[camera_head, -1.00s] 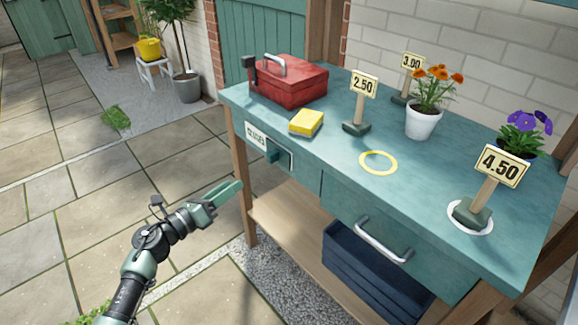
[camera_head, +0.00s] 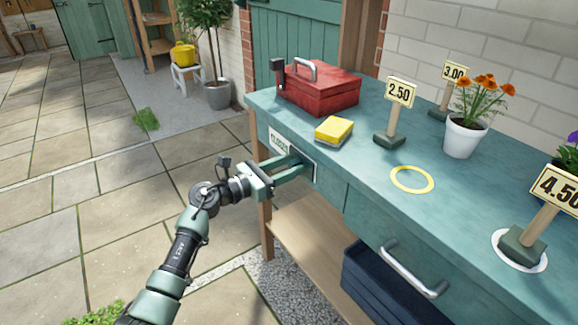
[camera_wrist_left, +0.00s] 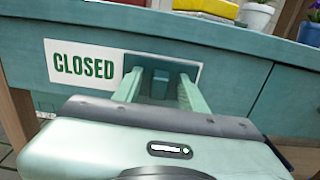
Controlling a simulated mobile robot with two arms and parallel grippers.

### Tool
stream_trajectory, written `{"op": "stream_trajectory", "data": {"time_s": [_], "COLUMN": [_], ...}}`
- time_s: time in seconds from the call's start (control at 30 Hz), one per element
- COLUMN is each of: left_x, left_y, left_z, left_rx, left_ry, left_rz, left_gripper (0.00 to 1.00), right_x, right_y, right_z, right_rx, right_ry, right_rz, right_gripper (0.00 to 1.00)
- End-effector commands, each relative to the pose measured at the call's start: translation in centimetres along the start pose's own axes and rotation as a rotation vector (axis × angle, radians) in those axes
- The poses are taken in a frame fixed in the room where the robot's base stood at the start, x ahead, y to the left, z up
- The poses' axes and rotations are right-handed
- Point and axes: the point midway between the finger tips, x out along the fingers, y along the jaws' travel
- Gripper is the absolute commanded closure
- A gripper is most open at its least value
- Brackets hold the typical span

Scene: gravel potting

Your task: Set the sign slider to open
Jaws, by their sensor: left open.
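The sign on the front of the teal bench (camera_head: 279,142) shows a white plate, which reads CLOSED in the left wrist view (camera_wrist_left: 83,64). Right of the plate is a dark recess with the teal slider knob (camera_wrist_left: 159,85). My left gripper (camera_head: 298,167) is at the sign, its fingers pointing at the bench front. In the left wrist view its two open fingers (camera_wrist_left: 160,76) stand on either side of the knob. I cannot tell whether they touch it. In the head view the fingers largely hide the knob. My right gripper is not in view.
On the bench top (camera_head: 350,179) are a red toolbox (camera_head: 322,92), a yellow sponge (camera_head: 334,129), a yellow ring (camera_head: 412,190), price signs and potted flowers. A drawer handle (camera_head: 413,270) sticks out right of the sign. A blue crate (camera_head: 375,288) stands below.

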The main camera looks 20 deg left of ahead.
Motion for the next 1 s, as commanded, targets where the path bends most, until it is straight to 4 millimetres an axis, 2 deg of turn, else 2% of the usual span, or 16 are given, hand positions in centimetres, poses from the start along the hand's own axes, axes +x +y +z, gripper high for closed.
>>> {"op": "stream_trajectory", "data": {"time_s": [0.2, 0.23, 0.37, 0.4, 1.0], "left_x": [0.09, 0.08, 0.07, 0.07, 0.04], "left_y": [-0.01, -0.01, -0.01, -0.01, 0.00], "left_z": [0.01, 0.00, 0.00, 0.00, -0.02], "left_rx": [0.000, 0.000, -0.001, -0.001, -0.001], "left_ry": [0.000, 0.000, 0.000, 0.000, 0.000], "left_rz": [0.000, 0.000, 0.000, 0.000, 0.000], "left_gripper": [0.58, 0.61, 0.97, 1.00, 1.00], "right_x": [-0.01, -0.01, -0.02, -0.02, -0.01], "right_y": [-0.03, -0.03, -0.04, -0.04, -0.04], "right_z": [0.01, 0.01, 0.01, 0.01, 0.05], "right_rx": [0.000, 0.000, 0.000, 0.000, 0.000], "right_ry": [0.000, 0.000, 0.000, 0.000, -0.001], "right_rz": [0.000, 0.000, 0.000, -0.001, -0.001], "right_gripper": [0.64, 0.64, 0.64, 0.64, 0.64]}}
